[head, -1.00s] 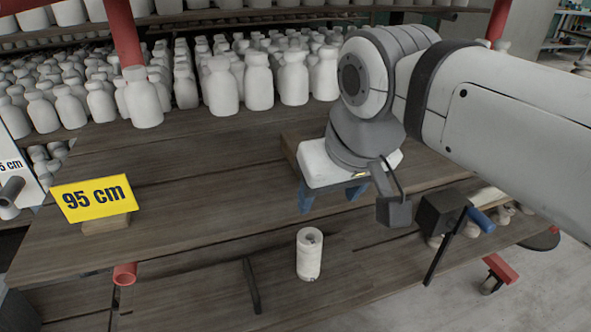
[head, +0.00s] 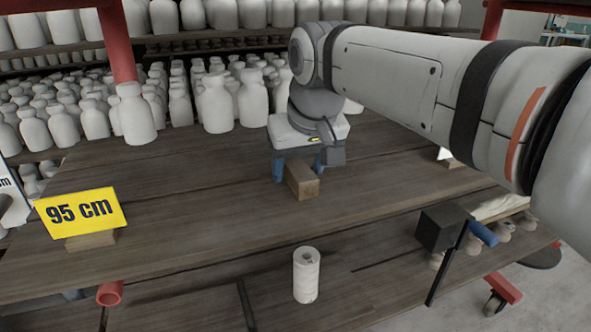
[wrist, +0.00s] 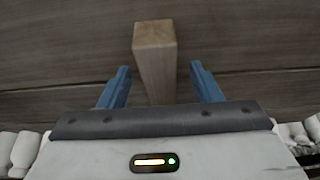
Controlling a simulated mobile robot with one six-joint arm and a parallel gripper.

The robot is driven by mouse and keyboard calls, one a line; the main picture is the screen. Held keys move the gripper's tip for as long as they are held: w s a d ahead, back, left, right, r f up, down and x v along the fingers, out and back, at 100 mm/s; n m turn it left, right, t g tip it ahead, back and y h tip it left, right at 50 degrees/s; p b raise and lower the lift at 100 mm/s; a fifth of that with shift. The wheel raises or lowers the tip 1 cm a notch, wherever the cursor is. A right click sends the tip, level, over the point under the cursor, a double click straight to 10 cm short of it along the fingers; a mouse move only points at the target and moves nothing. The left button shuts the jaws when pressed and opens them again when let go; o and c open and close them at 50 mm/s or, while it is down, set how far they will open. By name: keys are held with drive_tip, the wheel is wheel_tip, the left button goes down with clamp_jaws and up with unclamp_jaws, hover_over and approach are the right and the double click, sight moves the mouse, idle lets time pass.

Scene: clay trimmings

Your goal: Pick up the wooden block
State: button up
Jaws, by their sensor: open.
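The wooden block (head: 302,181) lies on the dark plank shelf, below the front of my gripper (head: 298,172) in the head view. Its rear part is hidden by my gripper. In the wrist view the block (wrist: 155,60) extends between the two blue fingers of my gripper (wrist: 161,88), with a gap on each side. The fingers are open and I see no contact with the block. Whether they reach down to the shelf is hard to tell.
White clay bottles (head: 215,104) stand in rows behind the block. A yellow 95 cm sign (head: 80,211) is at the left. A white roll (head: 306,275) stands on a lower board in front. The shelf left of the block is clear.

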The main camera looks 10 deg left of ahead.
drive_tip(key=shift+f, duration=0.25)
drive_tip(key=c, duration=1.2)
drive_tip(key=shift+o, duration=0.2)
drive_tip(key=shift+r, duration=0.2)
